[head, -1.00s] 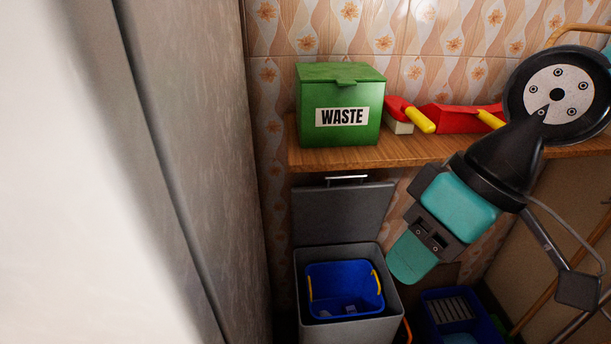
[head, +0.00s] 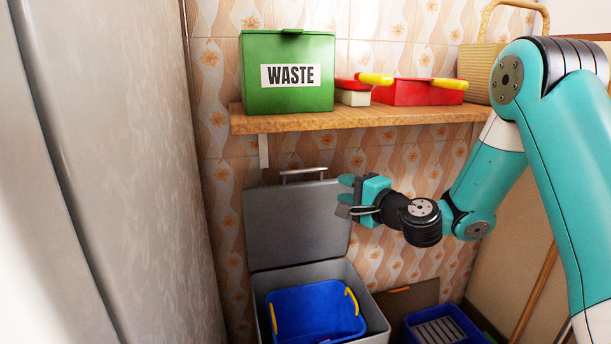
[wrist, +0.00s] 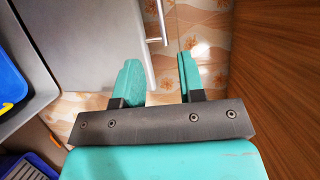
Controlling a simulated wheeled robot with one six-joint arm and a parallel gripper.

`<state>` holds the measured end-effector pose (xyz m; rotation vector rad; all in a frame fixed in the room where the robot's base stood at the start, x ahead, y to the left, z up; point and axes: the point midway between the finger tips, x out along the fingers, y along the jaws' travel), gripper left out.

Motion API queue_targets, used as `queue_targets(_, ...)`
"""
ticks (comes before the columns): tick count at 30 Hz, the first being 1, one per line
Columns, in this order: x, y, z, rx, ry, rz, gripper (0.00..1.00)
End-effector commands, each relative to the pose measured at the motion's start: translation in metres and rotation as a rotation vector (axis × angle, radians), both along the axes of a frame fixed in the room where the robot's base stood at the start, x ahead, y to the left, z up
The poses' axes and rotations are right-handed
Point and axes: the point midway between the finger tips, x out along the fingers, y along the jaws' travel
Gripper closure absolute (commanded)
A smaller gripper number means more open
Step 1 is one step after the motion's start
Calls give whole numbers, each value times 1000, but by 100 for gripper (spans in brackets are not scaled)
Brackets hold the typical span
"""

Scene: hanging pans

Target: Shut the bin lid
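The grey bin (head: 258,290) stands on the floor below the shelf, with its grey lid (head: 295,225) raised upright at the back. A metal handle (head: 303,174) runs along the lid's top edge. My gripper (head: 346,190) is at the right of the lid, near its upper right edge, with its fingers pointing left. In the wrist view the two teal fingers of my gripper (wrist: 160,80) are apart with nothing held between them. The lid (wrist: 90,40) lies beyond the left finger, and the handle (wrist: 158,22) shows ahead, between the finger directions. I cannot tell whether a finger touches the lid.
A blue tub (head: 313,313) with yellow handles sits inside the bin. A wooden shelf (head: 430,113) above holds a green WASTE box (head: 290,98), red dustpans and brushes, and a basket (head: 487,65). A blue crate (head: 440,325) stands right of the bin.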

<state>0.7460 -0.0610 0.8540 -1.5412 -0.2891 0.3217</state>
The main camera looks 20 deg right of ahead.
Motion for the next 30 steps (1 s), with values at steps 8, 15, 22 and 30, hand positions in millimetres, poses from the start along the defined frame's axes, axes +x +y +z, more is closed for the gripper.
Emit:
queue_targets(8, 58, 27, 4, -4, -4, 7, 64)
queue_targets(15, 106, 47, 0, -4, -3, 6, 64)
queue_targets(22, 133, 57, -2, -4, -1, 5, 64)
queue_targets(30, 140, 59, -2, -3, 1, 3, 64)
